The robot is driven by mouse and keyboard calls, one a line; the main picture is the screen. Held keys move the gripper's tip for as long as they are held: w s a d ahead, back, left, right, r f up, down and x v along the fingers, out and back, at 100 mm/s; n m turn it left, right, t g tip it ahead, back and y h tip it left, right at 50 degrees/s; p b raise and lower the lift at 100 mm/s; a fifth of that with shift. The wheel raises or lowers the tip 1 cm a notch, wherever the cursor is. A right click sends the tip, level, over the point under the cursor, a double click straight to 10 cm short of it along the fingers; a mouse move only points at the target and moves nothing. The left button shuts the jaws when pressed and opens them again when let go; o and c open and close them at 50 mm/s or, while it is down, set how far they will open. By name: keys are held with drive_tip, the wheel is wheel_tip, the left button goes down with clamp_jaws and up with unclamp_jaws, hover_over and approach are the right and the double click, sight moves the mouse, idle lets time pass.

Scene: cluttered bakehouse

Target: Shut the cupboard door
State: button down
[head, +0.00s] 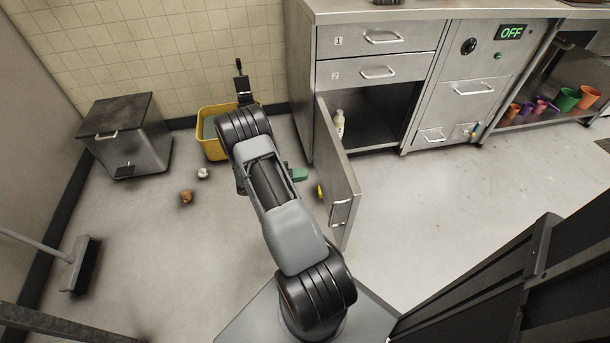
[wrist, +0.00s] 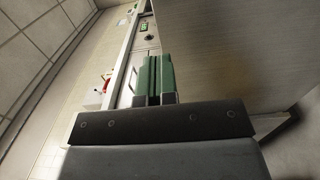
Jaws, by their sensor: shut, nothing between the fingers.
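The cupboard door (head: 338,180) is a grey metal panel with a bar handle (head: 341,212). It stands wide open, swung out from the left side of the cupboard (head: 373,112) toward me. My gripper (head: 300,174) has green fingers and is beside the door's left face, low down. In the wrist view the shut, empty green fingers (wrist: 154,75) are close to the door's broad face (wrist: 230,50). I cannot tell whether they touch it. The arm hides part of the floor behind it. A pale bottle (head: 339,124) stands inside the cupboard near the hinge side.
A yellow bucket (head: 208,148) and a grey bin (head: 125,150) stand by the wall at left. Two crumpled scraps lie on the floor, and a broom (head: 78,268) is at far left. A small yellow thing (head: 320,192) is by the door. Floor right of the door is clear.

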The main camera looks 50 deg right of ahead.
sight(342, 169)
drive_tip(key=b+x, duration=0.1)
drive_tip(key=x, duration=1)
drive_tip(key=shift+s+d+b, duration=0.15)
drive_tip(key=shift+d+b, duration=0.05)
drive_tip(key=shift+b, duration=0.2)
